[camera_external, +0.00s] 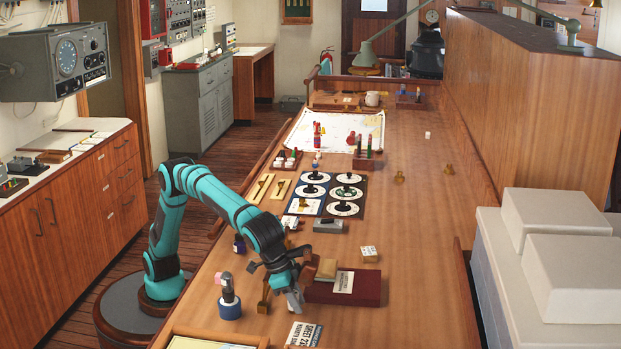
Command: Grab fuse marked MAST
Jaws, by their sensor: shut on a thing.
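My gripper (293,301) is low over the front part of the wooden counter, pointing down, just left of a dark red book (372,289). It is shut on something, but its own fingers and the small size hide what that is. I cannot read the word MAST on anything in this view. Which thing is the fuse marked MAST cannot be told.
A blue-based post (229,299) and a brass piece (264,296) stand left of my gripper. A printed sheet (304,335) lies in front. Round dials (345,208) and a white block (369,254) are farther back. The counter's right side is mostly clear.

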